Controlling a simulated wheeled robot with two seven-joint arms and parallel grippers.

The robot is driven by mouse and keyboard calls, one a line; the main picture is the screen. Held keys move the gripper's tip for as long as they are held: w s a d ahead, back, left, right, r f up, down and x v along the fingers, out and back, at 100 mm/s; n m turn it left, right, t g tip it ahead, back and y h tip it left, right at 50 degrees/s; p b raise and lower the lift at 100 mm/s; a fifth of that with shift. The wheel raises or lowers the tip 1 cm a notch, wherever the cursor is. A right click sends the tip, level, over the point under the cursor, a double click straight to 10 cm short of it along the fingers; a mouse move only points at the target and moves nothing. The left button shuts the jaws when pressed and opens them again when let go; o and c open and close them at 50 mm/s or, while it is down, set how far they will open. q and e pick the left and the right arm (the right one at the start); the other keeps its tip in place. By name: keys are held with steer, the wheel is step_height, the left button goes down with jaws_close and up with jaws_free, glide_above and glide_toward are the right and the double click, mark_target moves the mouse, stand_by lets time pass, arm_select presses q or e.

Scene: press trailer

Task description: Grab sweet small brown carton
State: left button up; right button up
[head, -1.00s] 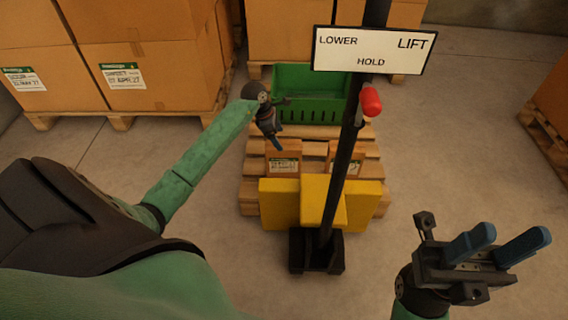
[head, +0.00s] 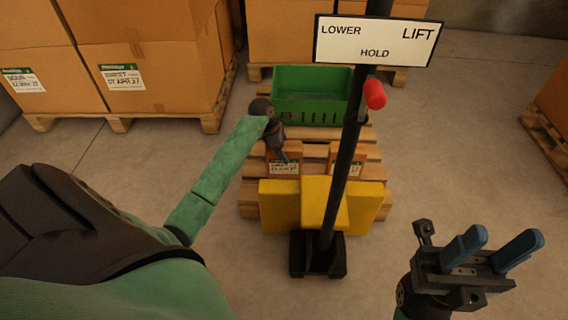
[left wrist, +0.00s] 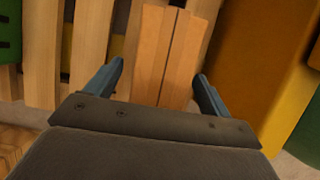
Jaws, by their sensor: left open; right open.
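Two small brown cartons with white and green labels lie on the pallet behind the yellow pallet jack: a left carton (head: 283,170) and a right carton (head: 345,170). Their label words are too small to read for sure. My left gripper (head: 283,157) is over the left carton and hides part of it. In the left wrist view, the left gripper's blue fingers (left wrist: 158,75) are open, with a brown carton top (left wrist: 168,50) with a centre seam showing between and beyond them. My right gripper (head: 492,252) is open and empty at the lower right, away from the pallet.
A green crate (head: 312,112) stands on the wooden pallet (head: 250,192) behind the cartons. The yellow pallet jack (head: 280,208), its black pole and red-tipped handle (head: 374,94) stand close by. Large cartons (head: 150,75) on pallets are at the left and back.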

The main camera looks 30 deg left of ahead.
arm_select(q)
steer(key=shift+f, duration=0.25)
stand_by(0.5)
steer(key=shift+c, duration=0.4)
jaws_close()
